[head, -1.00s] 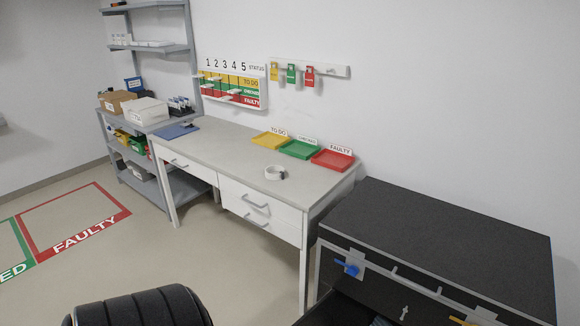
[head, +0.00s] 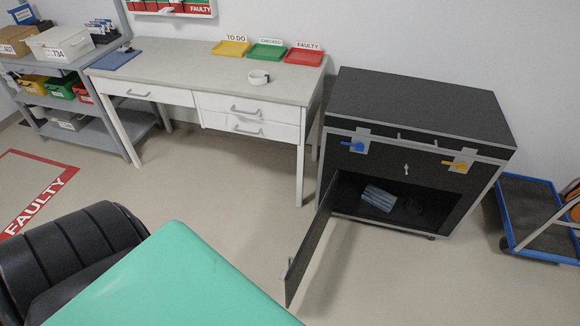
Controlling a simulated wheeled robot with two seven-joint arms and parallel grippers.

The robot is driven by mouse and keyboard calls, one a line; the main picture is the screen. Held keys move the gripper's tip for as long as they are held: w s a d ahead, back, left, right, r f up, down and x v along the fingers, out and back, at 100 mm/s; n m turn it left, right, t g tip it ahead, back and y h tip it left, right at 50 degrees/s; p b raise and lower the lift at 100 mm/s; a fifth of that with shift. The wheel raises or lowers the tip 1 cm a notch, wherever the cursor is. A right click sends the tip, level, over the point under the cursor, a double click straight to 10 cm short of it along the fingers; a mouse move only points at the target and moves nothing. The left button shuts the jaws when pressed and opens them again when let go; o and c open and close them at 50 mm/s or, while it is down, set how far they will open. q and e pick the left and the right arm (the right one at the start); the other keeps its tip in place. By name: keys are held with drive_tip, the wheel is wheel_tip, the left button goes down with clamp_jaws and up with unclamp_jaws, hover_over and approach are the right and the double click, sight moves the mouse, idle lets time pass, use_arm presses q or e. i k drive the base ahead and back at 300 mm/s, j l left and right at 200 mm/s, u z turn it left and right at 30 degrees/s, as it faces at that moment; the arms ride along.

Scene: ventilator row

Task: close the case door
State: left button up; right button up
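The black case (head: 415,110) with grey edges stands on the floor at the right of the head view. Its door (head: 312,246) is hinged at the left side of the front opening and stands wide open, swung out toward me. A small handle shows near the door's outer edge. Inside the opening lie a blue-grey packet (head: 379,197) and a dark item that I cannot make out. A blue latch (head: 353,146) and a yellow latch (head: 455,164) sit on the upper front. Neither of my grippers is in view.
A white desk (head: 200,75) with drawers and yellow, green and red trays stands left of the case. A blue-edged trolley (head: 540,215) stands at its right. A green surface (head: 165,280) and black padded shape (head: 75,260) fill the lower left. Floor before the case is clear.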

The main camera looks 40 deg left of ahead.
sight(292, 278)
drive_tip(key=j+z, duration=0.25)
drive_tip(key=j, duration=1.75)
drive_tip(key=k+j, duration=0.45)
drive_tip(key=j, duration=0.15)
drive_tip(key=k+j+u, duration=0.1)
drive_tip(key=j, duration=0.35)
drive_tip(key=k+j+u, duration=0.15)
drive_tip(key=j, duration=0.35)
drive_tip(key=i+l, duration=0.05)
